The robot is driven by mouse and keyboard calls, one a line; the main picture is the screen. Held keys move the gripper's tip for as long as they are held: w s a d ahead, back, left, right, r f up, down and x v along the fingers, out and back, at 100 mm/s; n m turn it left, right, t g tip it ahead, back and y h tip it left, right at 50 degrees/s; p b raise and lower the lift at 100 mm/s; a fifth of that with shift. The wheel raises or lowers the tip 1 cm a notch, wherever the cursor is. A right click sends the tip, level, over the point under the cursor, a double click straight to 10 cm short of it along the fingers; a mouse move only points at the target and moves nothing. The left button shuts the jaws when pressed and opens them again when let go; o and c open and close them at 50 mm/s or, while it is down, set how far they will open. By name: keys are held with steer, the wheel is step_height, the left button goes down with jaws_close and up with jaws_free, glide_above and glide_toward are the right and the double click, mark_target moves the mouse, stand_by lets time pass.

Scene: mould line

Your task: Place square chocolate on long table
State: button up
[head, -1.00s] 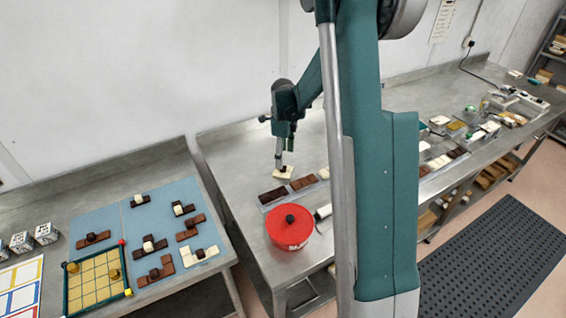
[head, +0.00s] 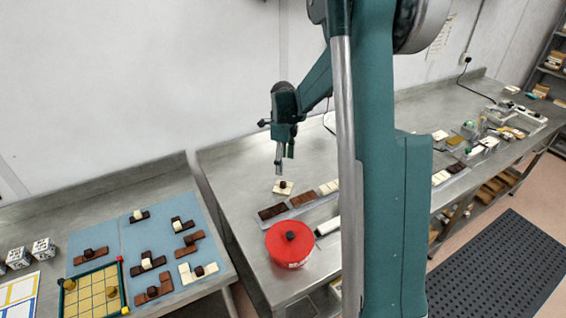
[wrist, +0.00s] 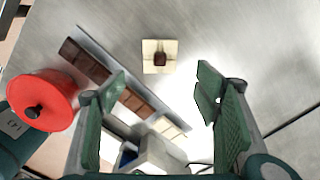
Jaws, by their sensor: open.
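In the wrist view my gripper's (wrist: 162,72) two green fingers are spread wide.
Dark, milk and white bars (head: 302,199) lie in a row just in front. A red lidded pot (head: 290,244) stands near the front edge. A separate table at left holds blue mats (head: 190,207) with chocolate pieces and a yellow grid board (head: 92,295). The table behind the square is clear.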

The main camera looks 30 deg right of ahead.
steer(key=shift+r, duration=0.1)
steer(key=s+a+r+n+t, duration=0.3)
steer(key=s+a+r+n, duration=1)
steer(key=s+r, duration=0.25)
steer(key=s+a+r+n+t, duration=0.1)
steer(key=s+a+n+t, duration=0.1)
steer(key=s+a+n, duration=0.3)
steer(key=s+a+r+n+t, duration=0.1)
steer(key=s+a+n+t, duration=0.1)
steer(key=s+a+n, duration=0.3)
steer(key=s+n, duration=0.4)
steer(key=s, duration=0.4)
steer(key=shift+s, duration=0.3)
